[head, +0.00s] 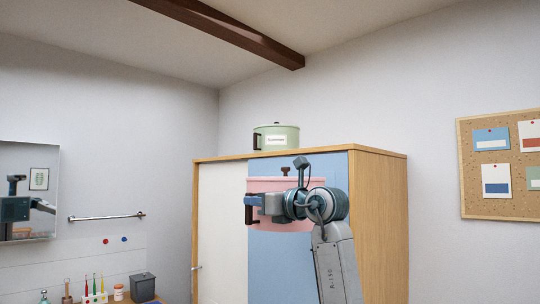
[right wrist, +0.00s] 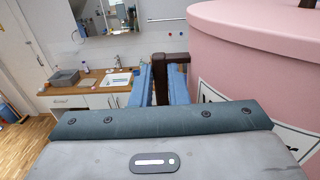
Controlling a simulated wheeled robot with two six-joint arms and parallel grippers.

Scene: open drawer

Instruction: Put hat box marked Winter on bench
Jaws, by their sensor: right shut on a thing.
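A round pink hat box (head: 268,186) with a dark knob and a dark side handle is held up in front of the wardrobe in the head view. My right gripper (head: 251,203) is shut on its handle, on the box's left side. In the right wrist view the blue fingers close around the dark handle (right wrist: 171,62), and the pink box (right wrist: 245,60) fills the right. Its white label is mostly hidden by my gripper, so I cannot read the full word. A green hat box (head: 276,137) with a label like "Summer" stands on the wardrobe. No bench is recognisable. My left gripper is out of view.
The wooden wardrobe (head: 380,210) with white and blue doors stands close behind the pink box. A counter with a sink (right wrist: 118,84) and a grey box (head: 142,287) is at the left. A mirror (head: 28,190), towel rail and cork board (head: 500,165) hang on the walls.

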